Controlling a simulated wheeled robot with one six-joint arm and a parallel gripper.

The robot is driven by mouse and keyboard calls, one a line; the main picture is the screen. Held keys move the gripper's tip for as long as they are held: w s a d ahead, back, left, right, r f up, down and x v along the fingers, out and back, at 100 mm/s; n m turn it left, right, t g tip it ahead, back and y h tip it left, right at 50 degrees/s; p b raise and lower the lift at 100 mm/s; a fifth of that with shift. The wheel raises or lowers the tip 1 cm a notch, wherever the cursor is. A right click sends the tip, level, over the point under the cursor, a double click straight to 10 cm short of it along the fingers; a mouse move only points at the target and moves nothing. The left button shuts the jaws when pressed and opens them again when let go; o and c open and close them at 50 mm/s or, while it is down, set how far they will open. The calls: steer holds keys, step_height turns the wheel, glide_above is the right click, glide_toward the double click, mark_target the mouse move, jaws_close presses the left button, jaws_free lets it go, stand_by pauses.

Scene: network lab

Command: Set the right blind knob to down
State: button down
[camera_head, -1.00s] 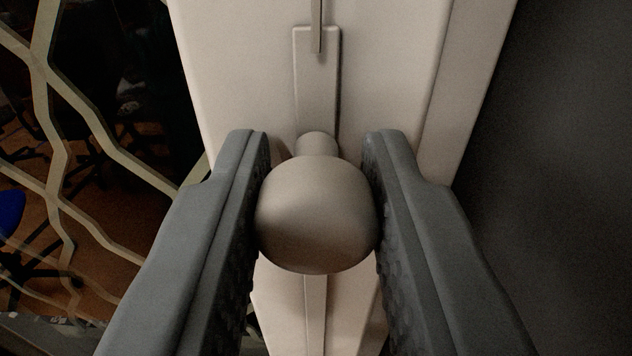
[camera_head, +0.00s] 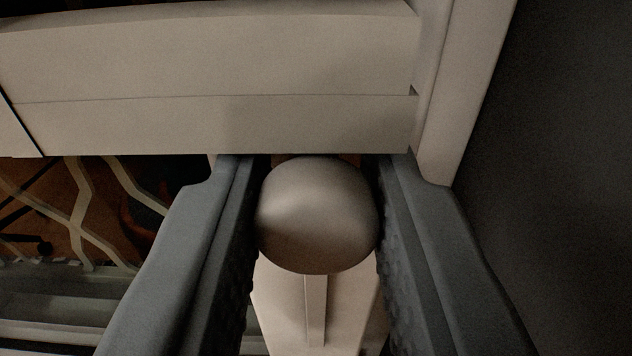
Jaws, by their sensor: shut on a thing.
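The blind knob (camera_head: 317,216) is a rounded beige-grey knob in the middle of the view. My gripper (camera_head: 317,205) is shut on it, with one dark grey finger pressed on each side. The knob's stem and its upper mount are hidden behind the knob and the blind. A wide beige blind or slat panel (camera_head: 210,80) spans the view just above the knob.
A dark grey wall (camera_head: 560,190) fills the right side, beside a pale frame edge (camera_head: 465,90). At lower left, a lattice (camera_head: 80,215) and a pale sill (camera_head: 60,310) show, with a brown floor beyond.

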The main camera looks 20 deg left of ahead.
mark_target(317, 321)
step_height(317, 321, down, 13)
steer(key=shift+f, duration=0.2)
steer(key=c, duration=1.3)
jaws_free()
steer(key=shift+f, duration=0.1)
steer(key=shift+o, duration=0.5)
steer(key=shift+s, duration=0.1)
steer(key=shift+s+d, duration=0.15)
steer(key=shift+s, duration=0.1)
steer(key=v, duration=1.6)
steer(key=shift+s, duration=0.4)
